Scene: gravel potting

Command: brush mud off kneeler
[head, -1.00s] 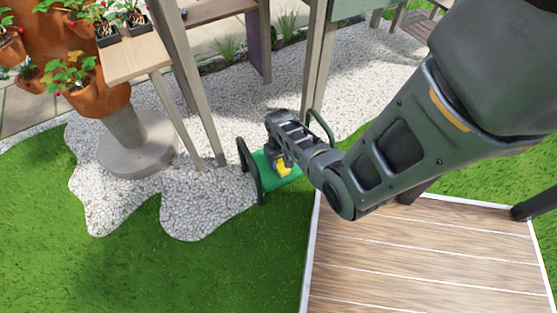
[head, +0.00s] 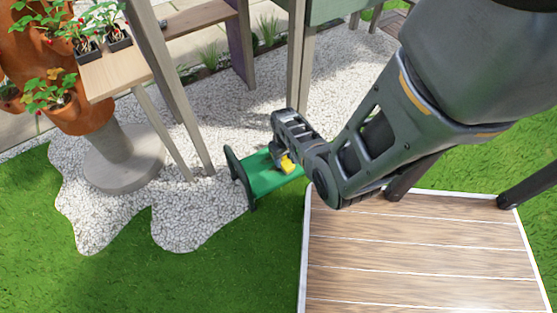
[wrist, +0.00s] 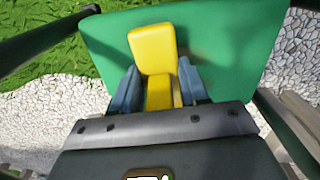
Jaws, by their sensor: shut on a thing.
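The kneeler (head: 258,167) is a green pad with dark end frames, standing where the gravel meets the grass. Its pad fills the upper part of the wrist view (wrist: 232,40). My gripper (head: 284,160) is shut on a yellow brush (wrist: 152,50), with the blue-grey fingers on either side of its handle. I see no clear mud on the visible part of the pad.
A wooden deck (head: 420,250) with a pale edge lies right of the kneeler. A wooden bench with posts (head: 170,100) stands behind left. A terracotta strawberry planter (head: 85,120) stands on a round grey base at far left. Grass in front is clear.

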